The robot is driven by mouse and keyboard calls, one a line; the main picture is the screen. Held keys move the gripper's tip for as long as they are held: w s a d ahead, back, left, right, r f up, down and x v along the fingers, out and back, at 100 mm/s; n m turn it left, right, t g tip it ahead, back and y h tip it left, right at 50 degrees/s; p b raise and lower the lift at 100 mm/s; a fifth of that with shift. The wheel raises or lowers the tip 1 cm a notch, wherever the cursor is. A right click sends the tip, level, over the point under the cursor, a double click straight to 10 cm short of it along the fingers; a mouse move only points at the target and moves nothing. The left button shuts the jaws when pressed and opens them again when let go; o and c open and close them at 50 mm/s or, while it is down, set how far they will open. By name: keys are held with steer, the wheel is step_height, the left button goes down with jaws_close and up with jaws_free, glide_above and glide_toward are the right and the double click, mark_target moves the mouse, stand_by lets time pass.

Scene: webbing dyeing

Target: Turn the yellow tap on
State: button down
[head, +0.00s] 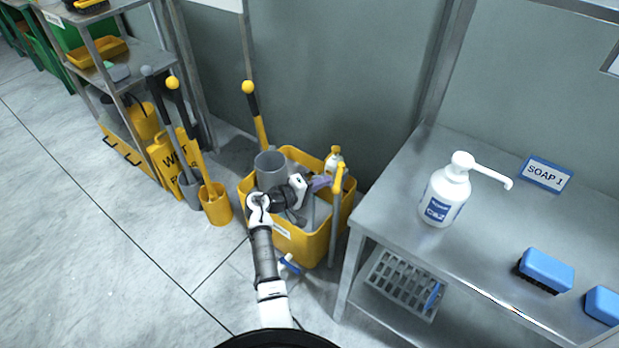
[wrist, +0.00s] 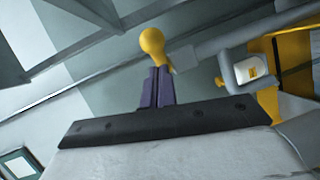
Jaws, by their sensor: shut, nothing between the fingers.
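The yellow tap (head: 340,179) stands on a grey upright pipe at the right front of the yellow tub in the head view. My gripper (head: 324,183) is just left of the tap, its purple fingers pointing at it. In the wrist view the purple fingers of my gripper (wrist: 158,74) are closed together and empty. A rounded yellow knob (wrist: 152,42), which looks like part of the tap, shows right beyond the fingertips. I cannot tell whether the fingers touch it. The tap's lower part is hidden in the wrist view.
A steel table (head: 400,205) with a soap dispenser (head: 444,195) and blue brushes (head: 546,270) stands close on the right. Yellow-handled tools (head: 187,115) lean at the left. Floor is open at left.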

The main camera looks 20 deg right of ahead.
steer(key=shift+s+d+f, duration=0.1)
steer(key=shift+d, duration=0.1)
steer(key=shift+s, duration=0.1)
